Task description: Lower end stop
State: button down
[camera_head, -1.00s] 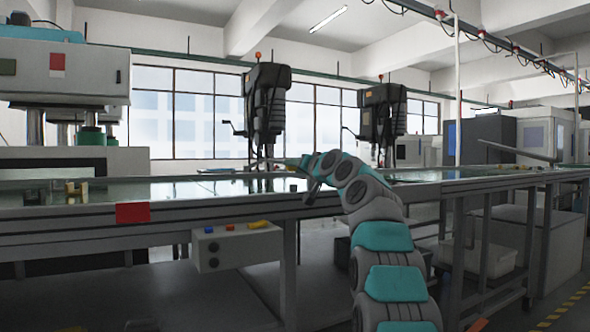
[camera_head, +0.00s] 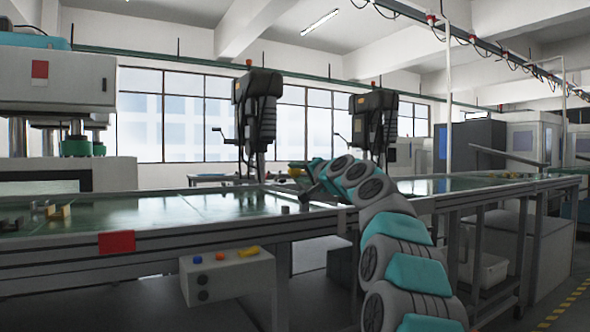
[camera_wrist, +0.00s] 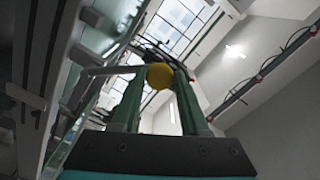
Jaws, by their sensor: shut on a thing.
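My gripper (camera_wrist: 158,80) is shut on a round yellow knob (camera_wrist: 160,76), which sits between its two green fingers in the wrist view. A thin grey bent rod (camera_wrist: 112,70) runs from the left to the knob and seems to carry it. I take this rod and knob to be part of the end stop; its base is not clear. In the head view, my gripper (camera_head: 299,172) is above the green-topped conveyor line (camera_head: 180,215), near its far side. The knob is too small there to make out surely.
A red plate (camera_head: 117,242) marks the conveyor's front edge. Below it hangs a grey control box (camera_head: 227,276) with coloured buttons. Small blocks (camera_head: 58,211) lie on the belt at the left. A press (camera_head: 55,110) and two dark drill machines (camera_head: 256,110) stand behind.

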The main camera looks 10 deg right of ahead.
jog(key=shift+d+r, duration=0.15)
jog(key=shift+d, duration=0.05)
dwell(0.4)
jog(key=shift+c, duration=2.1)
grip_release()
jog(key=shift+w, duration=0.1)
jog(key=b+v, duration=0.1)
jog(key=v, duration=0.7)
